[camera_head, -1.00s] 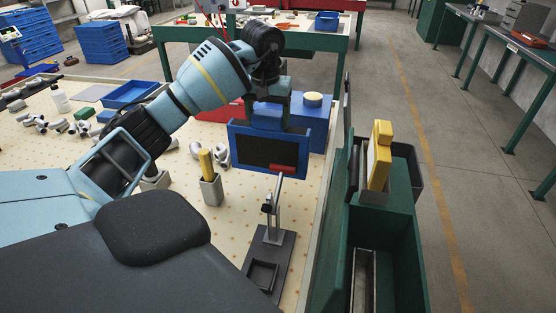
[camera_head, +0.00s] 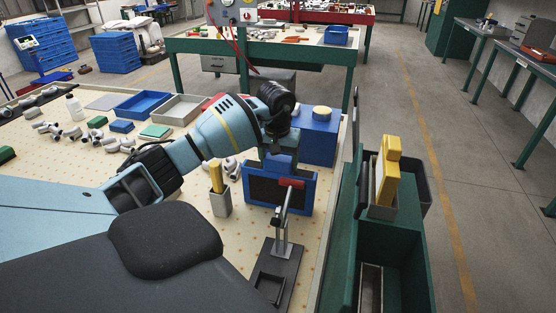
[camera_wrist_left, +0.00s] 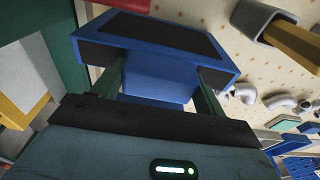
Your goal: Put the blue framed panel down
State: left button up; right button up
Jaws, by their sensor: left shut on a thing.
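The blue framed panel (camera_head: 264,191) has a dark face and stands upright at the right part of the perforated worktable (camera_head: 222,250), behind the small metal stand. My left gripper (camera_head: 278,160) is above it, pointing down, shut on its upper part. In the left wrist view the panel (camera_wrist_left: 160,42) sits between the two fingers (camera_wrist_left: 155,90). I cannot tell whether its lower edge touches the table. My right gripper is not in view.
The metal stand (camera_head: 281,235) on a dark base is close in front of the panel. A grey holder (camera_head: 221,202) with a yellow-handled item stands to its left. A blue box (camera_head: 321,140) is behind. A green bin stand (camera_head: 385,235) borders the table on the right.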

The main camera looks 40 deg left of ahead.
pick_arm(q)
jog(key=shift+f, duration=0.15)
jog(key=o, duration=1.1)
jog(key=shift+c, duration=0.2)
notch_tip(320, 180, up, 12)
jog(key=s, duration=0.1)
jog(key=shift+s+d, duration=0.15)
jog(key=shift+d, duration=0.2)
